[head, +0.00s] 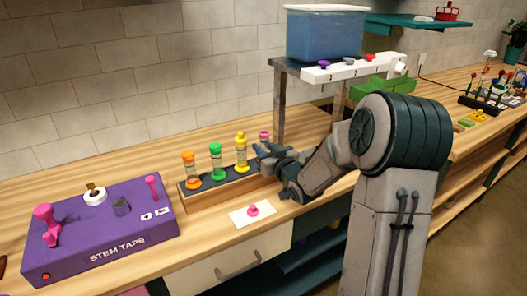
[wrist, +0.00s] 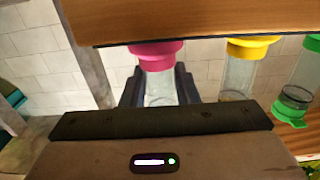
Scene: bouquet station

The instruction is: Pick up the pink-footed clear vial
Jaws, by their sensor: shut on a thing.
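The pink-footed clear vial (wrist: 158,84) is between the two dark fingers of my gripper (wrist: 158,75) in the wrist view, with its pink foot at the top of that picture. My gripper is shut on the clear body. In the head view, the vial's pink end (head: 264,134) shows at the right end of the wooden rack (head: 215,200), behind my gripper (head: 262,150). The vial's lower part is hidden there. I cannot tell whether it still touches the rack.
Yellow (head: 241,150), green (head: 216,160) and orange (head: 191,170) vials stand in the rack to the left. A white card (head: 240,220) with a pink piece (head: 253,210) lies in front. A purple stem tape box (head: 100,230) is at left; a metal stand (head: 280,105) is behind.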

